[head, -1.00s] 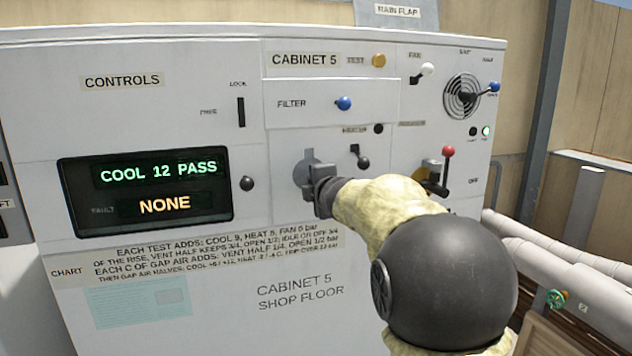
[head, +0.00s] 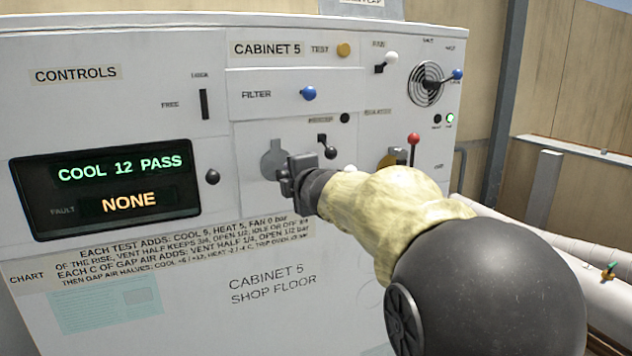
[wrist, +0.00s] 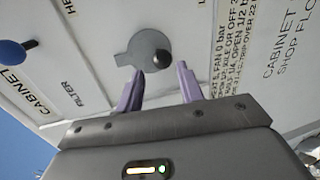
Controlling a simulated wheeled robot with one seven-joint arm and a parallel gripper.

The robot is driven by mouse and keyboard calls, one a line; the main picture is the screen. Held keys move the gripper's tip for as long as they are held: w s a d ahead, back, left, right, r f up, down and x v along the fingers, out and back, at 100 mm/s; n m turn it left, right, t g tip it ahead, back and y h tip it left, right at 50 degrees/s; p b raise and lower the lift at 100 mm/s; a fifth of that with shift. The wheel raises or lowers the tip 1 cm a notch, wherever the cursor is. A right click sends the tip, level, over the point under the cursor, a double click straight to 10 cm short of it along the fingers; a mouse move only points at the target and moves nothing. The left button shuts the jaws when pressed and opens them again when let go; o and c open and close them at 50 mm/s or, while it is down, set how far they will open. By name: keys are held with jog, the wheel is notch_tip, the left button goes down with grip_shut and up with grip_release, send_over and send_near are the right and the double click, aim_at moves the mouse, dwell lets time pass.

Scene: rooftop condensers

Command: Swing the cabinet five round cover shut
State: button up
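The round cover (head: 272,160) is a grey disc with a small tab, on the cabinet 5 front below the filter label. In the wrist view the cover (wrist: 146,42) looks flat against the panel, with a dark round knob (wrist: 161,57) near its edge. No opening shows around it. My gripper (head: 284,182) is just in front of the cover's lower right and hides part of it. In the wrist view my gripper (wrist: 160,70) has its two purple fingers apart with nothing between them. The knob lies just beyond the fingertips; contact cannot be told.
A black-knobbed lever (head: 328,150) sits close right of the cover. A red-knobbed lever (head: 413,142) stands farther right, partly behind my arm. A dark knob (head: 212,177) is beside the display (head: 110,188), which reads COOL 12 PASS and NONE. Pipes (head: 590,260) run at right.

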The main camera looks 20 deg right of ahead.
jog(key=s+r+p, duration=0.2)
jog(key=s+p, duration=0.1)
jog(key=s, duration=0.7)
jog(key=shift+s+d, duration=0.2)
jog(key=shift+s, duration=0.05)
notch_tip(320, 180, down, 17)
jog(key=m+g+h, duration=0.1)
jog(key=m+g, duration=0.4)
jog(key=m, duration=0.5)
jog(key=s+a+f+m+g, duration=0.2)
jog(key=s+f+m+g, duration=0.2)
jog(key=s+f, duration=0.2)
jog(key=s+a+f+m+g, duration=0.3)
jog(key=s+f, duration=0.4)
jog(key=f, duration=0.3)
jog(key=shift+a+f+m+g+y, duration=0.35)
jog(key=shift+m+g, duration=0.25)
jog(key=shift+m, duration=0.4)
